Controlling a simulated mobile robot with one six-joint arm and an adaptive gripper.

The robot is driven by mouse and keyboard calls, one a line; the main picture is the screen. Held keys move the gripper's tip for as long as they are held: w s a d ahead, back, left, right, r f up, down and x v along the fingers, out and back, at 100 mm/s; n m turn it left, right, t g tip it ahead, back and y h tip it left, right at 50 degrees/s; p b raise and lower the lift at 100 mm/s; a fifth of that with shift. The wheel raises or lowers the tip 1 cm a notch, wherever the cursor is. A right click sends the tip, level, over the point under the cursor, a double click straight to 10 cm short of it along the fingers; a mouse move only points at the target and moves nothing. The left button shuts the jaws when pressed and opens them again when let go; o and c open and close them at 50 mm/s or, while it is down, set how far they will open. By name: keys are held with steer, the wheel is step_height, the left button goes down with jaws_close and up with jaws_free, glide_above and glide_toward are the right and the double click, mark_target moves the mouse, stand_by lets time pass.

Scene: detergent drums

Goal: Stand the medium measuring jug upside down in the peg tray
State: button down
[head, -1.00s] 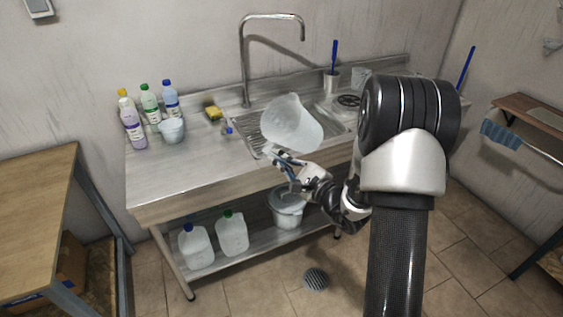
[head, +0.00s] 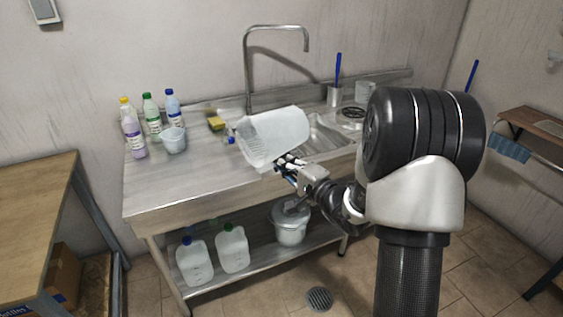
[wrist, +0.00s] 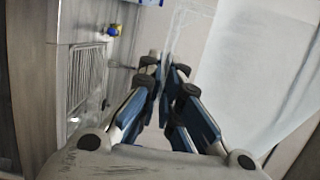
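A translucent white measuring jug (head: 282,133) is held in the air in front of the sink, tilted well over with its long axis closer to level than upright. It fills the right of the wrist view (wrist: 268,75). My gripper (head: 283,163) is at its lower side. In the wrist view the blue-padded fingers (wrist: 165,72) are close together beside the jug wall; the exact grip spot is hidden. A small jug (head: 174,141) stands on the counter at left. Another clear vessel (head: 365,91) stands at the back right. I cannot make out the peg tray for certain.
The steel counter (head: 160,185) is bare at front left. Several bottles (head: 152,118) and a yellow sponge (head: 216,123) stand behind. The tall tap (head: 247,75) rises behind the held jug. The sink (head: 325,135) is partly covered by it. A blue-handled brush (head: 338,70) stands in a cup.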

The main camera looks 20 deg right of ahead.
steer(key=n, duration=0.9)
steer(key=n, duration=0.9)
steer(key=s+a+f+n+g+y, duration=0.2)
steer(key=s+f+n+g+y, duration=0.1)
steer(key=s+f, duration=0.3)
steer(key=s+a+f+n+g+y, duration=0.2)
steer(key=s+f+n+g+y, duration=0.1)
steer(key=s+f+y, duration=0.3)
step_height(320, 180, down, 2)
steer(key=shift+a+f+n+g+y, duration=0.15)
steer(key=shift+a+n+g+y, duration=0.2)
steer(key=shift+n, duration=0.45)
